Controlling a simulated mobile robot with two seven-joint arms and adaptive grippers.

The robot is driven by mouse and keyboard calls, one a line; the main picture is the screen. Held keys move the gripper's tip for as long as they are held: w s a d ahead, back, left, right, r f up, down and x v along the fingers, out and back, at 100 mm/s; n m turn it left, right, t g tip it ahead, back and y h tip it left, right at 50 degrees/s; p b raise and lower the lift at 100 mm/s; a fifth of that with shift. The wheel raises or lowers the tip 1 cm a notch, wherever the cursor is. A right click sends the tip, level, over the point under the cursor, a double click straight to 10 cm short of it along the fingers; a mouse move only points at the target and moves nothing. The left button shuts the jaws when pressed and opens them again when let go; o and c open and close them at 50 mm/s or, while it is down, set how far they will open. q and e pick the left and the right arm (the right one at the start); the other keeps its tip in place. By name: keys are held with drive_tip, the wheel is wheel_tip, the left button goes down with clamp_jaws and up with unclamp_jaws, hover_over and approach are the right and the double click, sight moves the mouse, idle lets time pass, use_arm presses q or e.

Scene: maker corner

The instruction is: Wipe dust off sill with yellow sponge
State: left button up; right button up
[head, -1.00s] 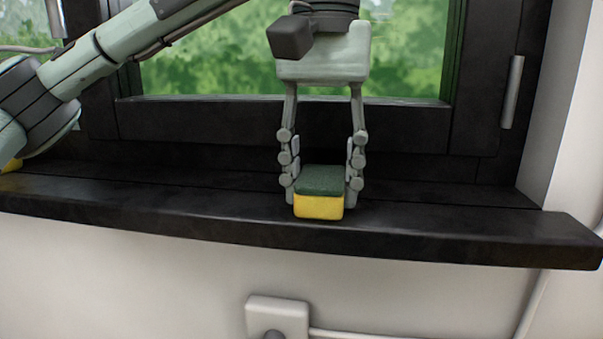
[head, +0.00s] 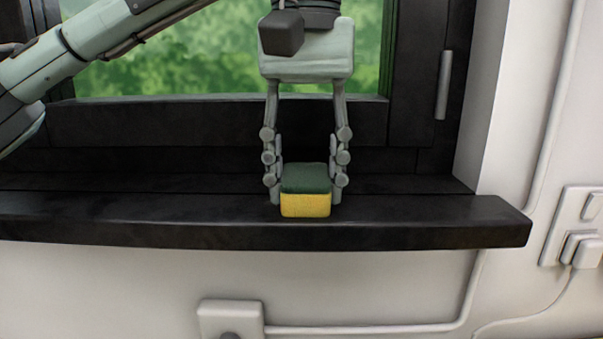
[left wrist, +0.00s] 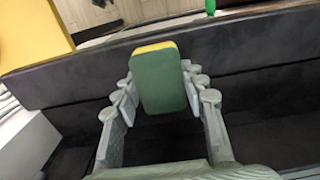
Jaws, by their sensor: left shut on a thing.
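The yellow sponge (head: 305,205) has a dark green top layer. It is between the fingers of my left gripper (head: 306,185), which is shut on it. The sponge is at the top of the dark window sill (head: 420,222), near its front edge and toward the right end; its underside is hidden, so exact contact is hard to tell. In the left wrist view the sponge (left wrist: 163,82) shows its green face between the fingertips (left wrist: 160,90). No distinct dust patch can be made out on the sill. My right gripper is not in view.
The window frame (head: 200,122) rises behind the sill, with a handle (head: 444,85) at the right. A white wall (head: 510,110) borders the sill's right end. Below are a white box with a cable (head: 231,317) and a socket with a plug (head: 582,250). The sill right of the sponge is clear.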

sight(305, 174)
use_arm(q)
drive_tip(key=shift+r, duration=3.05)
drive_tip(key=shift+r, duration=1.5)
drive_tip(key=shift+s+f, duration=0.1)
